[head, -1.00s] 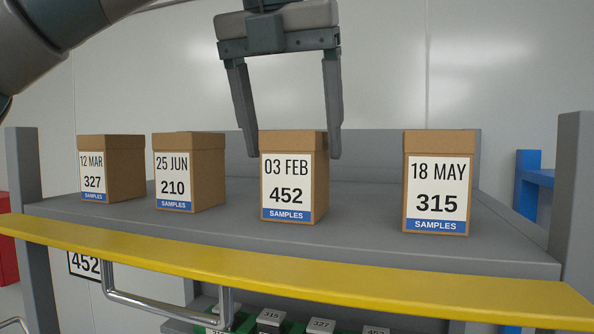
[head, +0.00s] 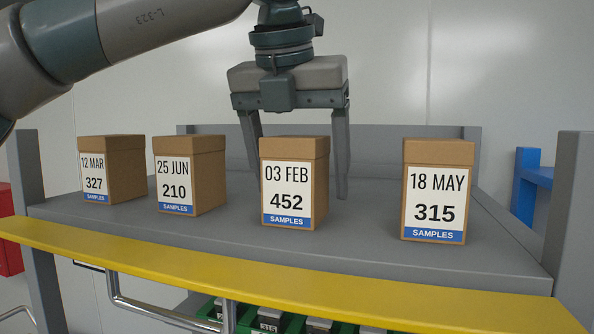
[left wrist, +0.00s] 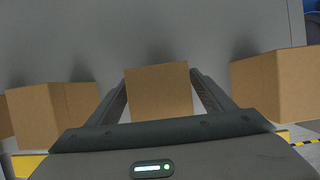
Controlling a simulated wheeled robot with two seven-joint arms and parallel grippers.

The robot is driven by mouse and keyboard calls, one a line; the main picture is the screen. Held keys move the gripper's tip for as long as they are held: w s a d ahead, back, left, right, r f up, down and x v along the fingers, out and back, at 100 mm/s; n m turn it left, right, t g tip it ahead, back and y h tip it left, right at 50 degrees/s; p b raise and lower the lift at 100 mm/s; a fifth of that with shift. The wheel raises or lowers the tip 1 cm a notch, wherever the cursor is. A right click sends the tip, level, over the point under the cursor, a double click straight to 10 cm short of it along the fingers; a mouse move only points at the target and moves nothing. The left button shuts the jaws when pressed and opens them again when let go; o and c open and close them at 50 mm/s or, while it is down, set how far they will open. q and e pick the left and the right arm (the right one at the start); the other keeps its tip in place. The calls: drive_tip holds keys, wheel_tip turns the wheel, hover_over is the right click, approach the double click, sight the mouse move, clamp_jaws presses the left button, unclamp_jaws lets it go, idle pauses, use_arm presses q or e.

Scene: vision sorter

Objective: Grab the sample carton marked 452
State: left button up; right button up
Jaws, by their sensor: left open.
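The carton marked 452 (head: 289,192), brown with a white "03 FEB" label and a blue SAMPLES band, stands upright on the grey shelf (head: 345,238). My left gripper (head: 300,180) is open and points down, with one finger on each side of this carton. The left finger is partly hidden behind the carton; the right finger shows beside it. In the left wrist view the carton's top (left wrist: 160,90) lies between the two fingers, with no clear contact. My right gripper is in neither view.
Cartons 327 (head: 112,170) and 210 (head: 190,175) stand to the left, carton 315 (head: 437,192) to the right. A yellow front edge (head: 290,280) borders the shelf. Grey posts (head: 574,215) stand at the sides. Green bins (head: 290,324) sit below.

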sight(301, 147)
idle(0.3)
use_arm(q)
drive_tip(key=c, duration=1.5)
drive_tip(key=shift+r, duration=0.25)
drive_tip(key=shift+r+b, duration=0.45)
drive_tip(key=shift+b, duration=0.1)
wheel_tip(301, 147, up, 2)
drive_tip(key=shift+b, duration=0.5)
drive_tip(key=s+a+b, duration=0.1)
drive_tip(key=s+b, duration=0.1)
drive_tip(key=s, duration=0.3)
drive_tip(key=s+a+b, duration=0.2)
drive_tip(key=s+b, duration=0.1)
drive_tip(key=s, duration=0.2)
drive_tip(key=s+a+b, duration=0.2)
drive_tip(key=s+b, duration=0.1)
drive_tip(key=s, duration=0.2)
drive_tip(key=shift+s, duration=0.4)
drive_tip(key=shift+s+a+r+b, duration=0.1)
drive_tip(key=shift+s+a+b, duration=0.2)
drive_tip(key=shift+s, duration=0.45)
